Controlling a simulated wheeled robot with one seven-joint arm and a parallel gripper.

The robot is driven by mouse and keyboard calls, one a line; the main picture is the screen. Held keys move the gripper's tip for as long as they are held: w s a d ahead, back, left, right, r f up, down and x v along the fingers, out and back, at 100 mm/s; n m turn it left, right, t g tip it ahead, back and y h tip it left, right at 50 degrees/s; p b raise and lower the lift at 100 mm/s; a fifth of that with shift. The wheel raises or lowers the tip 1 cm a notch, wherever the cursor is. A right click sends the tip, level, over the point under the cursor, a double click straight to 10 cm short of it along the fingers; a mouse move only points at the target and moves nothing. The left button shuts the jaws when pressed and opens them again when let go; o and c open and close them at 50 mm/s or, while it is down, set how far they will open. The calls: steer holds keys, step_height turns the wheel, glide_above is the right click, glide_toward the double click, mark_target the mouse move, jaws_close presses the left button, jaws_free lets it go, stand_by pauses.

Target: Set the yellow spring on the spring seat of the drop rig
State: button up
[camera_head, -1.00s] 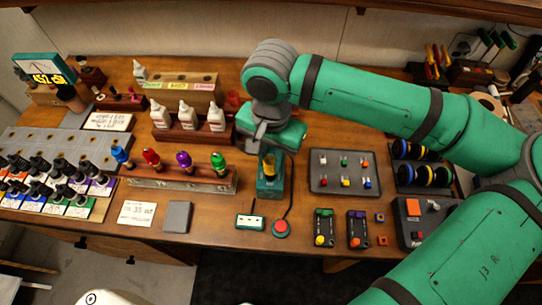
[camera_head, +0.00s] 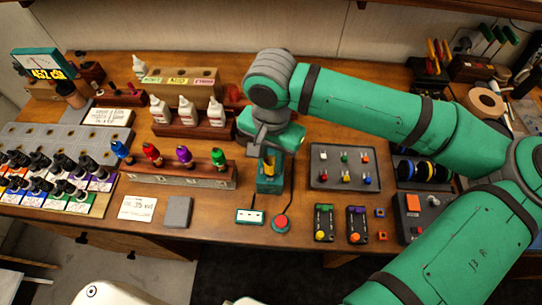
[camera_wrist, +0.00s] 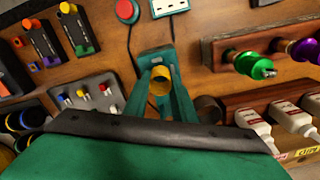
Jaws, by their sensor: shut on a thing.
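The yellow spring (camera_head: 268,164) shows below my gripper (camera_head: 268,155) in the head view, just above the teal drop rig (camera_head: 270,186). In the wrist view the yellow spring (camera_wrist: 160,80) appears as a short yellow ring between the teal fingers of my gripper (camera_wrist: 160,92), which is shut on it. The drop rig (camera_wrist: 155,54) lies directly beyond it there. The spring seat is hidden behind the spring and fingers, so I cannot tell whether the spring touches it.
A red button (camera_head: 281,222) and a small white-faced box (camera_head: 249,216) stand in front of the rig. A grey tray of small coloured parts (camera_head: 318,180) is to the right. A wooden rack with coloured shock bodies (camera_head: 205,180) is close on the left, with white bottles (camera_head: 187,112) behind.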

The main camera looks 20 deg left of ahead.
steer(key=shift+f, duration=0.5)
steer(key=o, duration=1.1)
steer(key=shift+r, duration=0.1)
step_height(320, 180, up, 11)
steer(key=shift+f, duration=0.2)
stand_by(0.4)
